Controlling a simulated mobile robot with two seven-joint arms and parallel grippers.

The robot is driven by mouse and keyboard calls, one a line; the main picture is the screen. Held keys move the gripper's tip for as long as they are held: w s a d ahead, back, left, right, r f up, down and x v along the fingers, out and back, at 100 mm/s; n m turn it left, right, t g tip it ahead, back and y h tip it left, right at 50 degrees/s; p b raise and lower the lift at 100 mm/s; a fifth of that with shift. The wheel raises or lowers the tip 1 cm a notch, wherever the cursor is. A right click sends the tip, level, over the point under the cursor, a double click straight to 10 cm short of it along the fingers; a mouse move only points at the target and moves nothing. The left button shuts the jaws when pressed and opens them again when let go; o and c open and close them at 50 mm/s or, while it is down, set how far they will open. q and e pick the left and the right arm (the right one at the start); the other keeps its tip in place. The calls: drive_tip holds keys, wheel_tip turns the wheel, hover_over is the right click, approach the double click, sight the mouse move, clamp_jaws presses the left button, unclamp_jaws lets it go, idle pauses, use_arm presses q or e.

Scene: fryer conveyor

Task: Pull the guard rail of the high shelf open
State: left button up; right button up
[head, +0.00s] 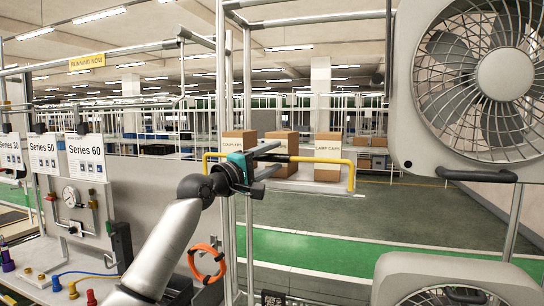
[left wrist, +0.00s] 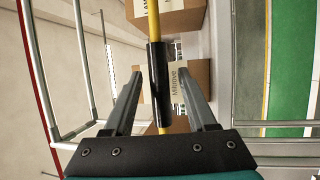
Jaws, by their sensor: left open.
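The yellow guard rail (head: 318,160) runs across the front of the boxes on the high shelf (head: 300,184), with its ends bent down. In the left wrist view the rail (left wrist: 153,20) carries a black sleeve (left wrist: 156,85). My left gripper (head: 276,158) is at the middle of the rail. Its jaws (left wrist: 160,74) are open, one finger on each side of the sleeve, with gaps visible on both sides. In the head view the gripper hides part of the rail. My right gripper is not in view.
Several cardboard boxes, one labelled Lamp Caps (head: 328,155), stand behind the rail. Metal posts (head: 228,80) rise beside my left arm. A large grey fan (head: 480,80) fills the right. An orange ring (head: 206,263) hangs below the arm. The green floor strip (head: 330,253) is clear.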

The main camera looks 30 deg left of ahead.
use_arm(q)
clamp_jaws()
idle(0.4)
idle(1.0)
